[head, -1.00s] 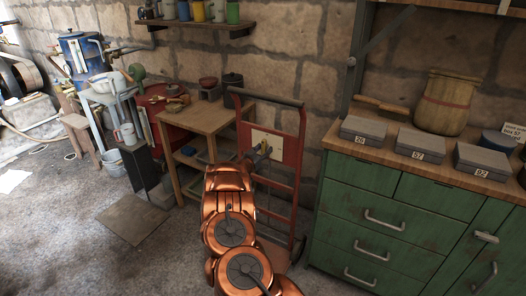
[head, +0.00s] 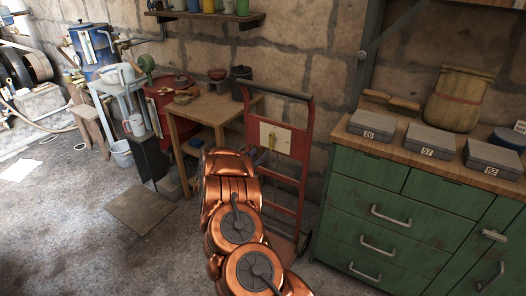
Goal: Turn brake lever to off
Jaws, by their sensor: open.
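A cream panel (head: 283,139) is fixed to the red upright frame against the stone wall. A small yellowish upright piece, which looks like the brake lever (head: 271,140), shows on the panel's left half. Its setting is too small to read. My gripper (head: 259,156), at the end of my copper-coloured arm, is just below and left of the panel. It is small and dark here, partly hidden by my arm, and open. I see nothing held in it. I cannot tell whether it touches the panel's lower edge.
The red frame (head: 301,190) has a dark top handle. A wooden table (head: 207,108) with pots stands left of it. A green cabinet (head: 365,215) with numbered grey boxes stands close on the right. A flat mat (head: 143,208) lies on the open floor at left.

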